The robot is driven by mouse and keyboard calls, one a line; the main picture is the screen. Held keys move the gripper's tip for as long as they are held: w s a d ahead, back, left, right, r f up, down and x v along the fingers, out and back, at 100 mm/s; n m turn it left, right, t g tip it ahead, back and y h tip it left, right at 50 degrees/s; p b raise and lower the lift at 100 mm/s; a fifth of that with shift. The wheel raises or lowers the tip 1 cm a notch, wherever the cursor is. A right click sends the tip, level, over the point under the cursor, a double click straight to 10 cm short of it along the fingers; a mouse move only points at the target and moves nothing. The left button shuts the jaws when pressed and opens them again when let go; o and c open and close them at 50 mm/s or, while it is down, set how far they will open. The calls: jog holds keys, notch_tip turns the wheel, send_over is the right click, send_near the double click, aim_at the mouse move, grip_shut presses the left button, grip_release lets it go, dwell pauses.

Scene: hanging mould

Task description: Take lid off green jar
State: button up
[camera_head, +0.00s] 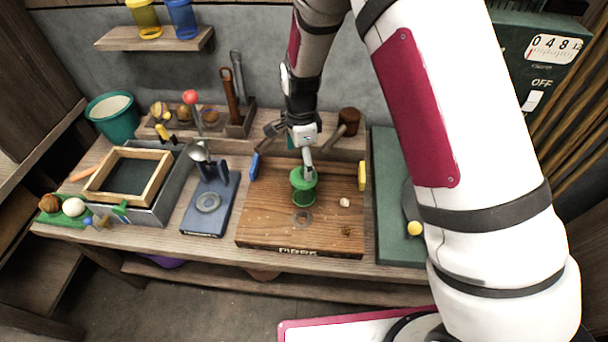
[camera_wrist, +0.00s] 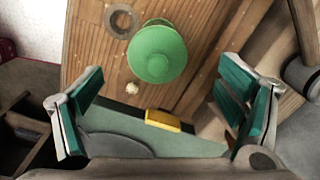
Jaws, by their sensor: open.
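The green jar (camera_head: 303,191) stands upright on the wooden board (camera_head: 270,226) in the head view, with its green lid (camera_head: 303,176) on top. In the wrist view the lid (camera_wrist: 157,54) shows from above as a round green disc with a knob-like centre, and it hides most of the jar. My gripper (camera_head: 308,160) is just above and behind the jar in the head view. In the wrist view my gripper (camera_wrist: 166,108) is open and empty, its teal finger pads wide apart, with the lid beyond the fingertips. I cannot tell any contact with the lid.
A yellow block (camera_head: 362,176) sits at the board's right edge and a blue one (camera_head: 254,166) at its left. A small pale lump (camera_head: 344,202) and a metal ring (camera_head: 302,217) lie near the jar. A blue press stand (camera_head: 209,205) is to the left. A wooden mallet (camera_head: 347,121) is behind.

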aim_at(302, 170)
jog(key=shift+s+f+p, duration=0.15)
jog(key=shift+f+p, duration=0.35)
jog(key=shift+f, duration=2.05)
jog(key=c, duration=1)
